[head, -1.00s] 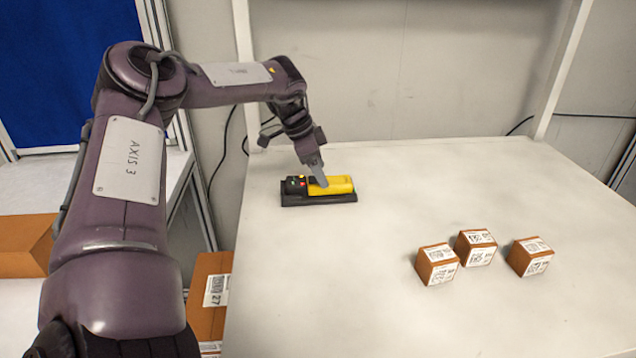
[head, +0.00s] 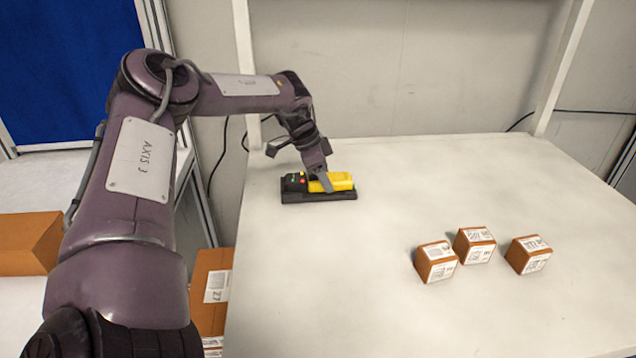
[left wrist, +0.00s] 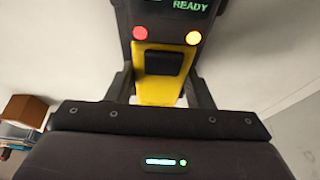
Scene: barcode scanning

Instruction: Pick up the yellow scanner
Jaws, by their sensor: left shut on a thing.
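The yellow scanner (head: 341,181) with its black head lies on a black base (head: 340,197) at the far left of the white table. In the left wrist view the scanner (left wrist: 158,88) shows a screen reading READY, a red and a yellow button and a dark button on its yellow body. My left gripper (head: 326,186) comes down from above and is shut on the yellow body, with a finger on either side in the left wrist view (left wrist: 158,92). The scanner appears to be still at the base; any gap under it cannot be told. My right gripper is not in view.
Three small brown boxes with labels stand right of centre: the left box (head: 436,262), the middle box (head: 474,245) and the right box (head: 528,255). The white table (head: 330,290) is clear around them. Larger cartons (head: 25,245) stand left of the table.

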